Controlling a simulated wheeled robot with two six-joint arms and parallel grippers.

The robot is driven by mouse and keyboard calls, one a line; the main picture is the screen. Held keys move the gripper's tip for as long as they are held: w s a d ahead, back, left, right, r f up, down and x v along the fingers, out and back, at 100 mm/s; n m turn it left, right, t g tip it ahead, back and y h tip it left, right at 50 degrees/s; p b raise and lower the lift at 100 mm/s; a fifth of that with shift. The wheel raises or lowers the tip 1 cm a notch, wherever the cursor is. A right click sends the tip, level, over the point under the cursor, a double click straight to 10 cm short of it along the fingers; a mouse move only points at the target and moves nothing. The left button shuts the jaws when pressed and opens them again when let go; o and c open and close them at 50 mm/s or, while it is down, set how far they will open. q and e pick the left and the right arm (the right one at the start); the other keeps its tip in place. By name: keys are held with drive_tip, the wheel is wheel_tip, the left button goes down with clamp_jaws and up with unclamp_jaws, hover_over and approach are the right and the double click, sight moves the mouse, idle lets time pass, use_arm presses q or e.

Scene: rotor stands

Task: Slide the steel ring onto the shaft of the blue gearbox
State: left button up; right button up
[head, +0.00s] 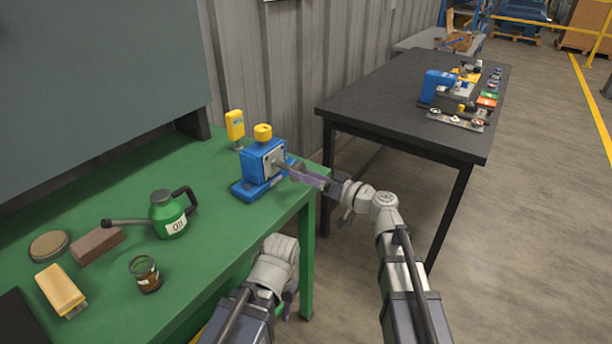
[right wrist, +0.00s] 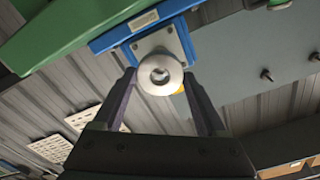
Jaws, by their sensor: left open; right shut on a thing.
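The blue gearbox (head: 262,160) stands on the green bench near its right edge, with a grey face plate and a yellow cap on top. Its face plate also shows in the right wrist view (right wrist: 163,40). My right gripper (head: 294,173) is at the gearbox's front face, shut on the steel ring (right wrist: 160,72). The ring sits between the fingertips, its hole facing the camera, in front of the face plate. I cannot tell whether the shaft is inside it. My left gripper (head: 278,250) is low beside the bench's front edge, open; its fingers are mostly hidden.
A dark table (head: 385,105) with parts stands to the right. Floor between is clear.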

sight(286, 167)
drive_tip(key=shift+w+a, duration=0.15)
drive_tip(key=shift+a, duration=0.05)
drive_tip(key=shift+w+a, duration=0.2)
drive_tip(key=shift+a, duration=0.05)
drive_tip(key=shift+w+a, duration=0.15)
drive_tip(key=shift+a, duration=0.1)
idle(0.7)
drive_tip(key=shift+w+a, duration=0.2)
drive_tip(key=shift+a, duration=0.05)
drive_tip(key=shift+w+a, duration=0.2)
drive_tip(key=shift+a, duration=0.1)
drive_tip(key=shift+w+a, duration=0.25)
drive_tip(key=shift+a, duration=0.05)
drive_tip(key=shift+w+a, duration=0.3)
drive_tip(key=shift+a, duration=0.15)
idle(0.5)
drive_tip(key=shift+w+a, duration=0.4)
drive_tip(key=shift+a, duration=0.15)
